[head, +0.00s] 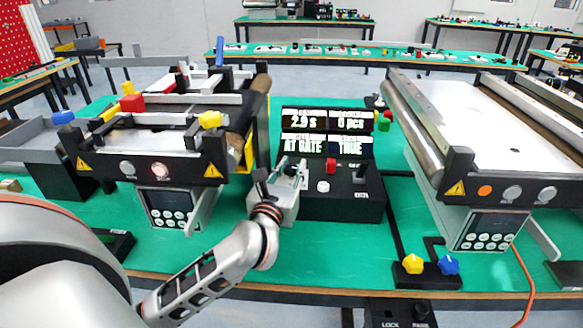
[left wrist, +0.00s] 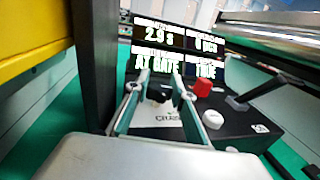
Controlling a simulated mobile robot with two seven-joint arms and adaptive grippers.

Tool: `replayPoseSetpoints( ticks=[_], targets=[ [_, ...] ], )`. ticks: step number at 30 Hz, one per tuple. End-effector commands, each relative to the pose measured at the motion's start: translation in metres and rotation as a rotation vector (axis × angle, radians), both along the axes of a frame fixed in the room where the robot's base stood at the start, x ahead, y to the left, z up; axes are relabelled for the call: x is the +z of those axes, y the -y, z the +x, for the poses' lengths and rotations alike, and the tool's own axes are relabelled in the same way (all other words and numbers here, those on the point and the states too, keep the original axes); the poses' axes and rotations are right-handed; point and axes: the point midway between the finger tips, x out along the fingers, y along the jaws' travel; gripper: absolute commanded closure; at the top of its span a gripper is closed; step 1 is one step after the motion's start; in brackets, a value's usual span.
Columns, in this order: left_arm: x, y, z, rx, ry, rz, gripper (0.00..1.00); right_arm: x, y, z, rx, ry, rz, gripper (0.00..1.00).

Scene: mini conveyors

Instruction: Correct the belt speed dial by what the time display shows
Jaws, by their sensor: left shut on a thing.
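The time display (head: 303,123) on the control box reads 2.9 s. Its other fields read 0 pcs, AT GATE and TRUE. It also shows in the left wrist view (left wrist: 160,34). My left gripper (head: 291,171) is at the left part of the control box (head: 345,207). In the left wrist view its two fingers stand on either side of a small black knob (left wrist: 157,95), which I take for the belt speed dial. The gripper is shut on it. A white plate with partly hidden lettering lies under the knob. The dial's setting is not readable. My right gripper is not in view.
A red button (head: 330,165), a white button (head: 323,186) and a black lever (head: 361,172) sit right of my left gripper. Conveyors stand left (head: 150,135) and right (head: 480,120). Yellow (head: 413,264) and blue (head: 448,264) knobs are near the table's front edge.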

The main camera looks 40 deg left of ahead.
Motion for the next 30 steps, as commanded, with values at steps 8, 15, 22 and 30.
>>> replayPoseSetpoints(
  ticks=[8, 15, 22, 30],
  targets=[
    [0.0, -0.001, 0.0, 0.002, 0.0, 0.0, 0.58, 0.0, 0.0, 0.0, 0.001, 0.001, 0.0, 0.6],
    [0.0, 0.0, 0.0, 0.002, 0.0, 0.0, 0.58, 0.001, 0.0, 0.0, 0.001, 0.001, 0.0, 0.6],
    [0.014, 0.0, 0.0, 0.002, 0.005, 0.0, 0.58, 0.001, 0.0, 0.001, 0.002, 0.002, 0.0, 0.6],
    [0.064, 0.0, 0.0, 0.002, 0.008, 0.0, 0.58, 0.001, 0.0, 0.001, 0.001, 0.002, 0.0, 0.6]
  ],
)
